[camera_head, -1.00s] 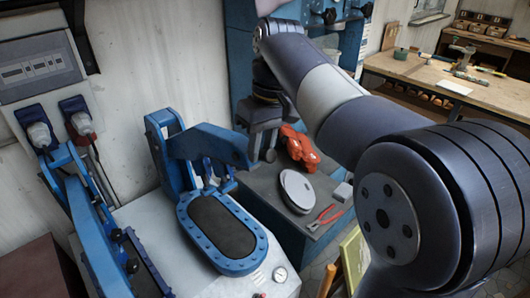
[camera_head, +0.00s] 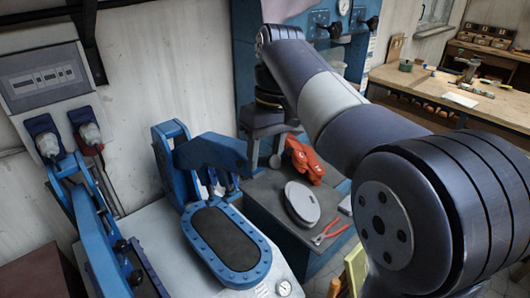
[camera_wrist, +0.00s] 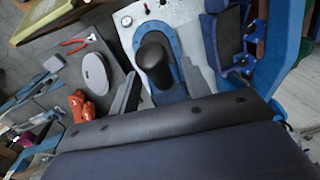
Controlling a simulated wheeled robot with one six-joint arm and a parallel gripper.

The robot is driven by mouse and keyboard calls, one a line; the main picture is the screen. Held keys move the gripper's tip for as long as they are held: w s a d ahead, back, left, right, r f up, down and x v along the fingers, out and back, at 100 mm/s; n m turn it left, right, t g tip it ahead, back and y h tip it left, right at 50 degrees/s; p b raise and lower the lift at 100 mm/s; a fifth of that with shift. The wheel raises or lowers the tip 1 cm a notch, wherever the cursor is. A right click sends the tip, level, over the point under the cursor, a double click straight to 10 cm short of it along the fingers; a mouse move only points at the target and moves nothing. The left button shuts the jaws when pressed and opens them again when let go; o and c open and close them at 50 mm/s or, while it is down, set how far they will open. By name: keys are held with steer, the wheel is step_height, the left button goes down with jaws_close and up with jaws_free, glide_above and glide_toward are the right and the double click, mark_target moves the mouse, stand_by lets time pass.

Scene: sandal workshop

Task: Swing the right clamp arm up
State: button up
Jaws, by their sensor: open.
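The right clamp arm (camera_head: 212,153) is a thick blue arm hinged on a blue bracket at the back of the press. It reaches roughly level to the right, above the far end of the blue-rimmed oval pad (camera_head: 225,237). My gripper (camera_head: 267,148) is at the free end of this arm, with its fingers pointing down. In the wrist view, my open gripper (camera_wrist: 160,88) has a grey finger on each side of a black rounded knob (camera_wrist: 153,60). I cannot tell whether the fingers touch it. The knob hides part of the oval pad below.
A left clamp arm (camera_head: 92,235) stands beside the right station. To the right, a dark bench (camera_head: 262,193) holds a grey disc (camera_head: 302,202), red pliers (camera_head: 328,232) and an orange-red object (camera_head: 305,160). A wooden workbench (camera_head: 420,82) is farther back.

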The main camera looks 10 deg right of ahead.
step_height(320, 180, up, 7)
steer(key=d, duration=0.1)
steer(key=shift+w+r, duration=0.2)
steer(key=shift+c, duration=0.3)
